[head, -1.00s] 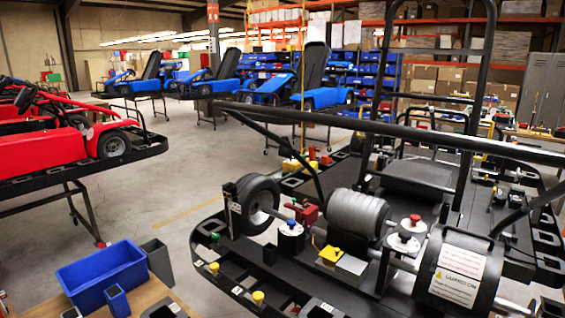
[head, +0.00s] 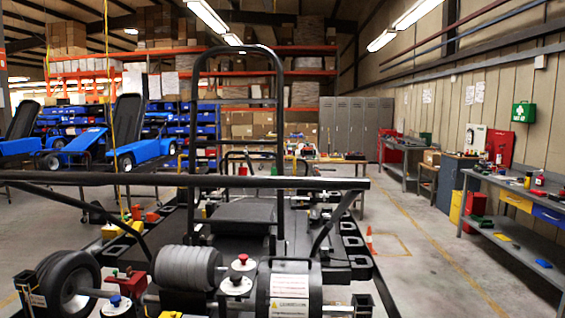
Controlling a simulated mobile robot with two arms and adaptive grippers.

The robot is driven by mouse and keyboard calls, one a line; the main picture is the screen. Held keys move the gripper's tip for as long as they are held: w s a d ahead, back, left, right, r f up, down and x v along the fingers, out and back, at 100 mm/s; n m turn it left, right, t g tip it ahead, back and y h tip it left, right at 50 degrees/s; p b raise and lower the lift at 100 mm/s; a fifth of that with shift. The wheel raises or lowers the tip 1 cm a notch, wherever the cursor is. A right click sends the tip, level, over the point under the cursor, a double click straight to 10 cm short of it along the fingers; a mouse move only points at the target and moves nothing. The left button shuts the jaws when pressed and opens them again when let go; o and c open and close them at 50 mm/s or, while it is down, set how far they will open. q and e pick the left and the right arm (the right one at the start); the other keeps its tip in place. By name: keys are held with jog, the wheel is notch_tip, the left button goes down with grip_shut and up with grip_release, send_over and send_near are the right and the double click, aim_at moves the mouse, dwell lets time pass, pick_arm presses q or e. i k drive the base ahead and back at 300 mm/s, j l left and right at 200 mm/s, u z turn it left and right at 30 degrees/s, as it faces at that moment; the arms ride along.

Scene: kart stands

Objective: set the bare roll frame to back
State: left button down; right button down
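In the head view a bare black kart chassis (head: 240,241) without bodywork stands right in front of me. Its tall black roll frame (head: 279,150) is a rounded hoop with crossbars, standing upright over the chassis. A long black horizontal bar (head: 130,179) crosses the near side of the chassis, with slanted struts running down from it. Neither of my grippers shows in this view. Whether the roll frame is locked in its place cannot be seen.
A wheel (head: 70,280) and a grey ribbed drum (head: 187,272) sit at the chassis's near end. Blue karts (head: 68,142) stand at the left. A workbench (head: 517,205) lines the right wall. The floor (head: 425,262) between chassis and bench looks mostly clear, with an orange cone (head: 369,238).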

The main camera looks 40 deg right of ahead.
aim_at(280, 224)
jog(key=l, duration=0.4)
jog(key=k+l+u, duration=0.15)
jog(key=l, duration=0.3)
jog(key=k+l, duration=0.1)
jog(key=l, duration=0.3)
jog(key=l+u, duration=0.15)
jog(key=l, duration=0.25)
jog(key=k+l, duration=0.2)
jog(key=l, duration=0.2)
jog(key=l+u, duration=0.15)
jog(key=l, duration=0.3)
jog(key=l+u, duration=0.15)
jog(key=l, duration=0.25)
jog(key=l+u, duration=0.15)
jog(key=l, duration=0.3)
jog(key=k+l+u, duration=0.15)
jog(key=l, duration=0.3)
jog(key=l+u, duration=0.15)
jog(key=l, duration=0.25)
jog(key=k+l+u, duration=0.15)
jog(key=l, duration=0.25)
jog(key=k+l+u, duration=0.15)
jog(key=l, duration=0.3)
jog(key=l+u, duration=0.15)
jog(key=l, duration=0.2)
jog(key=k, duration=0.05)
